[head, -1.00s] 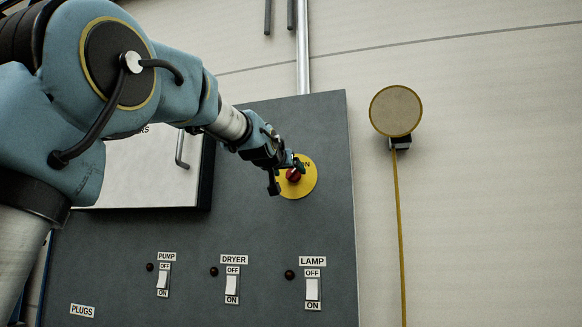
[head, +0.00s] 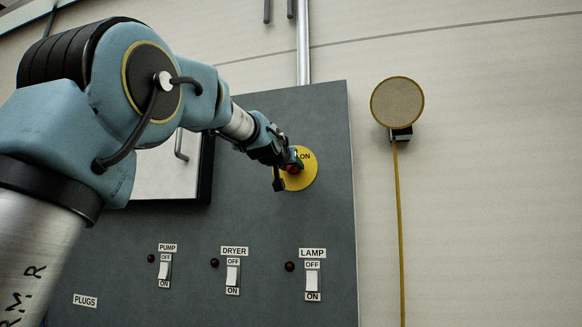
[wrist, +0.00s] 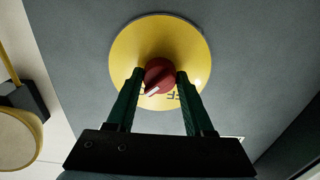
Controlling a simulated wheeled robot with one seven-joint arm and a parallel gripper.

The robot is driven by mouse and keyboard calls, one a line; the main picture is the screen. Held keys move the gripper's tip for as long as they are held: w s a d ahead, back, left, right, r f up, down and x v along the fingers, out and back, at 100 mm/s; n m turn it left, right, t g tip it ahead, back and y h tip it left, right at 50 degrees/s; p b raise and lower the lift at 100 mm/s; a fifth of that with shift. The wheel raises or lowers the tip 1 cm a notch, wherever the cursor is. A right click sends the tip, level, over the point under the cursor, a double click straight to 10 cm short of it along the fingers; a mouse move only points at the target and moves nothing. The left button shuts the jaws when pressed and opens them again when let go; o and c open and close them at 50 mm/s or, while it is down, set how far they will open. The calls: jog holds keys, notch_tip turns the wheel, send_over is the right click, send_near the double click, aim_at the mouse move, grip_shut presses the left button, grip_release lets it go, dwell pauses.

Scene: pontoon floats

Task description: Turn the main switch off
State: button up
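The main switch is a red rotary knob (wrist: 160,74) on a yellow disc (wrist: 190,40) on the grey panel. It also shows in the head view as the knob (head: 292,170), partly covered by my gripper, on the disc (head: 309,175). The disc's ON mark shows at its upper right there. In the wrist view, the knob's white pointer aims to the lower left, and part of the OFF lettering shows below the knob. My gripper (wrist: 160,75) has its two green fingers apart, one on each side of the knob. I cannot tell whether they touch it.
Below are PUMP (head: 164,270), DRYER (head: 232,274) and LAMP (head: 312,278) rocker switches with dark indicators. A white cabinet door (head: 165,175) is left of the disc. A round yellow-rimmed fixture (head: 397,103) with a hanging yellow cord is on the wall to the right.

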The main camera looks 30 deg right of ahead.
grip_shut()
jog(key=shift+n, duration=0.4)
jog(key=shift+n+p, duration=1.9)
jog(key=shift+n, duration=6.6)
jog(key=shift+s+d, duration=0.1)
jog(key=o, duration=0.6)
grip_release()
jog(key=shift+r, duration=0.1)
jog(key=shift+c, duration=0.2)
